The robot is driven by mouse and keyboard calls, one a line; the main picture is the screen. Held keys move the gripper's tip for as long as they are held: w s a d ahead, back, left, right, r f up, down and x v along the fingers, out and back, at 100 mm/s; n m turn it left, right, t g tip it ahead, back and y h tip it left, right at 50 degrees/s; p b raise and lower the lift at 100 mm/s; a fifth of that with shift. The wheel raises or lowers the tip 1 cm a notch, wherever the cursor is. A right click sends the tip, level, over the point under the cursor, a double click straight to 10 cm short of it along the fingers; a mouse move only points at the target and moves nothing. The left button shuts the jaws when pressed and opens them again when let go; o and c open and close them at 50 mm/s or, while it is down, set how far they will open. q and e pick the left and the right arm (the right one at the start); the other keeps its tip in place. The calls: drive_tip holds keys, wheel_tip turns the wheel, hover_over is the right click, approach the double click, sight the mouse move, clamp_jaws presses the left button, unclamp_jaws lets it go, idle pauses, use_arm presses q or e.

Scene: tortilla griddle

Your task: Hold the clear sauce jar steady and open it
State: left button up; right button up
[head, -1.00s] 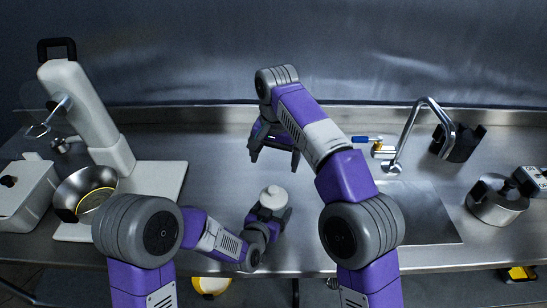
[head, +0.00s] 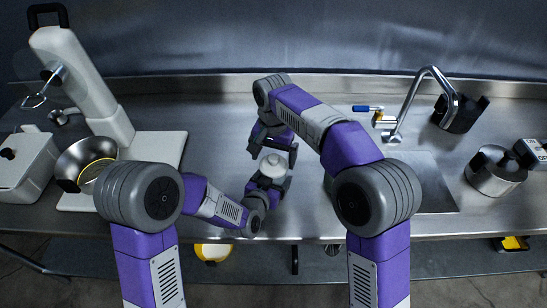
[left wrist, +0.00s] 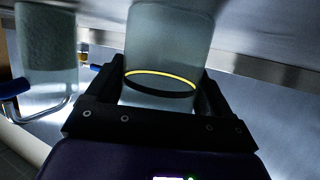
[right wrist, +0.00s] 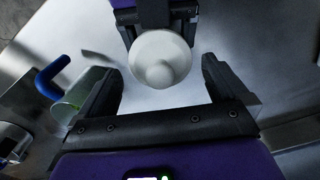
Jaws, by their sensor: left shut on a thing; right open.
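The clear sauce jar (left wrist: 165,50) stands between the fingers of my left gripper (left wrist: 160,80), which is shut on its body. A yellow and dark ring shows low on the jar. Its round white lid (head: 274,166) with a central knob is on top, and it also shows in the right wrist view (right wrist: 160,58). My right gripper (head: 272,150) is open just beyond the jar in the head view. In the right wrist view its fingers spread wide on either side of the lid's near edge, apart from it. The jar's body is mostly hidden in the head view.
A glass with a blue handle (right wrist: 82,92) stands beside the jar, mostly hidden behind my right arm in the head view. A pan (head: 82,160) and a white press (head: 85,85) are at left. The tap (head: 425,95) and a metal pot (head: 493,172) are at right.

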sight(274, 157)
drive_tip(key=shift+f, duration=0.65)
drive_tip(key=c, duration=1.1)
drive_tip(key=o, duration=1.1)
wheel_tip(274, 157, up, 12)
use_arm(q)
drive_tip(key=o, duration=0.8)
drive_tip(key=shift+c, duration=0.2)
